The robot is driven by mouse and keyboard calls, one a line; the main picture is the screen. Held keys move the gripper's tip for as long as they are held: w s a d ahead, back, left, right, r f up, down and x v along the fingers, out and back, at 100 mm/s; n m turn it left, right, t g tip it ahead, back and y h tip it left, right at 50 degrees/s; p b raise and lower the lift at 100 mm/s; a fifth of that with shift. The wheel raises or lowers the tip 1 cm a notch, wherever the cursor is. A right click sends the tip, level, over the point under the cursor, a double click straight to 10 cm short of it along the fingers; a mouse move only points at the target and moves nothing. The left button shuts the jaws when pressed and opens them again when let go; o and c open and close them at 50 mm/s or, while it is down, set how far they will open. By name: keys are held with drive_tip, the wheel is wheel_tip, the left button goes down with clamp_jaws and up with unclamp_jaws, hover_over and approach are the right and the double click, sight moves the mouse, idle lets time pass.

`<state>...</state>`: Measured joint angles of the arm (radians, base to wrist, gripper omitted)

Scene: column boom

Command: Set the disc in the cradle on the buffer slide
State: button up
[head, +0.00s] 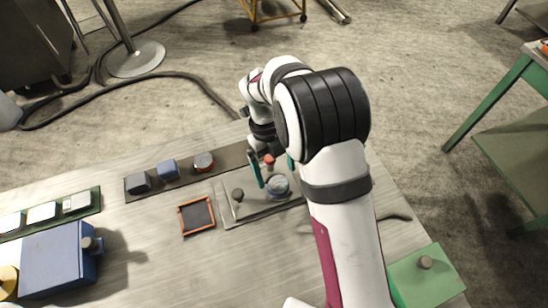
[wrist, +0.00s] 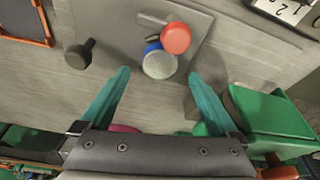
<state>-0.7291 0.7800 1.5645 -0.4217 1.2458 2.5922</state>
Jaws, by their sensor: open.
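A round grey-topped disc (head: 278,184) rests at the grey slide plate (head: 245,212) on the table. In the wrist view the disc (wrist: 159,65) has a blue edge showing behind it, with a red knob (wrist: 176,38) close beyond. I cannot tell the cradle apart from the disc, or whether the disc is seated. A dark knob (head: 238,194) stands on the slide's left part. My gripper (head: 277,179) is open, its teal fingers on either side of the disc. In the wrist view the gripper (wrist: 158,73) shows a gap between each fingertip and the disc.
A dark strip (head: 185,176) behind holds two blocks and a round piece (head: 203,161). An orange-framed tray (head: 197,216) lies left of the slide. A blue box (head: 60,260) stands at far left, a green box (head: 428,277) at right. Bare table lies in front of the slide.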

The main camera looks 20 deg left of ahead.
sight(271, 177)
drive_tip(key=v, duration=0.8)
drive_tip(key=s+d+r+n+y, duration=0.25)
drive_tip(key=d+r+n, duration=0.55)
drive_tip(key=d, duration=0.5)
drive_tip(key=s+d+n+y, duration=0.1)
drive_tip(key=s+d+n, duration=0.4)
drive_tip(key=s, duration=0.3)
drive_tip(key=s+d+n+t, duration=0.1)
drive_tip(key=s+d+n, duration=0.4)
drive_tip(key=s, duration=0.3)
drive_tip(key=shift+s+d+n+y, duration=0.15)
drive_tip(key=shift+d+n+y, duration=0.15)
drive_tip(key=shift+n, duration=0.3)
